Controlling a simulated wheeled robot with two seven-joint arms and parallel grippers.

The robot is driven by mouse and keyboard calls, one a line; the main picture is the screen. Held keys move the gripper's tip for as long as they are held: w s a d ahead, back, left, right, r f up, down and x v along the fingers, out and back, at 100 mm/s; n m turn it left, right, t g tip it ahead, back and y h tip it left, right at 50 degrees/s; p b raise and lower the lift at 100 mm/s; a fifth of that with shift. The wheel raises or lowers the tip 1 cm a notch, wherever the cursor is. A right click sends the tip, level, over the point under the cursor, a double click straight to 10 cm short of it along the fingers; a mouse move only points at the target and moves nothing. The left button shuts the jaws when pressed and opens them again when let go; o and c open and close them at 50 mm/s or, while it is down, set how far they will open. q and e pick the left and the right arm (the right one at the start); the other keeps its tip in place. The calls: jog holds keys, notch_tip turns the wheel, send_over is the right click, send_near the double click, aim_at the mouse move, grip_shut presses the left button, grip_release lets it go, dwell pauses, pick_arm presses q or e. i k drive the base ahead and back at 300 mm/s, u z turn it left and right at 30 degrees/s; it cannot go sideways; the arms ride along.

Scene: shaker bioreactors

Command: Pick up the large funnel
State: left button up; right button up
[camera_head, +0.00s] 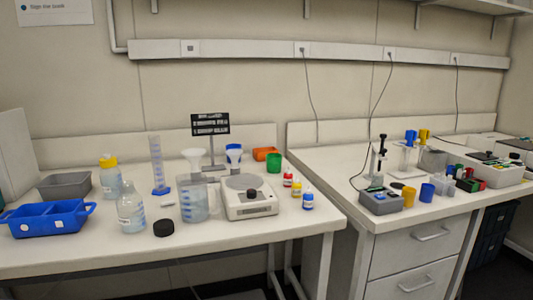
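A white funnel (193,156) is at the back of the left bench, wide mouth up, just behind the clear graduated beaker (194,207). A second funnel with a blue top (234,152) stands to its right, behind the balance (248,197); a dark stand rises between them. The white funnel looks slightly wider. How each funnel is supported is partly hidden by the beaker and balance. Neither of my grippers is in view.
A bottle (131,212), black cap (164,228), graduated cylinder (158,168), blue tray (47,218) and yellow-capped bottle (110,178) stand left of the beaker. Small dropper bottles (307,201) are right of the balance.

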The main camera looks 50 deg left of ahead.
aim_at(195, 163)
jog(key=i, duration=0.85)
jog(key=u, duration=3.25)
